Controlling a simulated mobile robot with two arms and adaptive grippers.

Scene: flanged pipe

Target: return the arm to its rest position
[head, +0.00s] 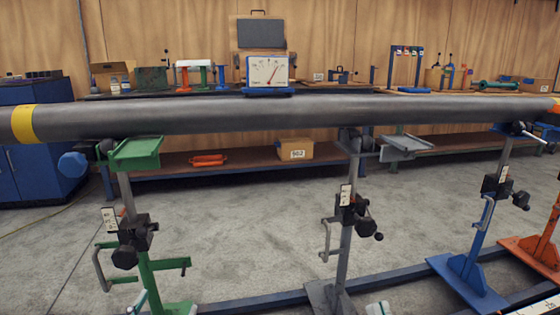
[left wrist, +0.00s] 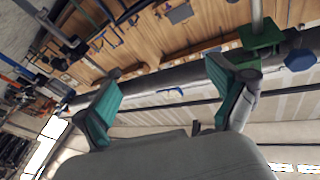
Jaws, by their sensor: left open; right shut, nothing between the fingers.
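In the left wrist view my left gripper (left wrist: 162,76) is open, its two teal-padded fingers wide apart with nothing between them. In the head view only a small part of my left gripper (head: 141,302) shows at the bottom edge, beside the green stand's lower part. A small part of my right gripper (head: 378,308) shows at the bottom edge, right of the grey stand's foot; it is shut and empty. The long grey pipe (head: 330,110) lies across the stands, above both grippers in the head view. The arms themselves are mostly hidden.
A green stand (head: 135,155), a grey stand (head: 345,240), a blue stand (head: 478,235) and an orange stand (head: 540,245) rise along a blue floor rail (head: 255,304). Grey floor is open between the stands.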

